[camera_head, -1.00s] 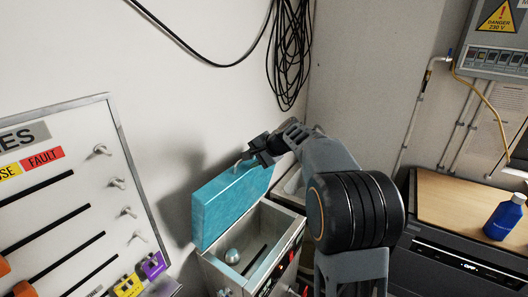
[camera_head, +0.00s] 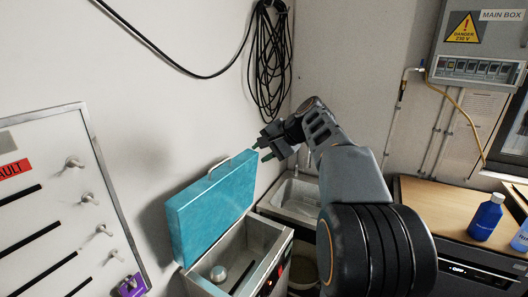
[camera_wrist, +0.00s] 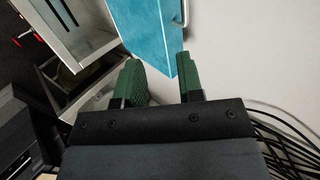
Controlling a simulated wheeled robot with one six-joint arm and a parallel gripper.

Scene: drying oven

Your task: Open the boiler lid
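The boiler (camera_head: 253,236) is an open-topped metal box at the lower middle of the head view, with a small silver ball-like part (camera_head: 218,273) inside. Its teal lid (camera_head: 212,208) stands raised, tilted up at the wall side, with a thin metal handle (camera_head: 218,165) on its top edge.
A sink (camera_head: 296,196) is behind the boiler. A panel with knobs (camera_head: 62,205) stands at left. A wooden-topped counter (camera_head: 440,203) with a blue bottle (camera_head: 486,217) is at right. Coiled black cable (camera_head: 270,65) hangs on the wall.

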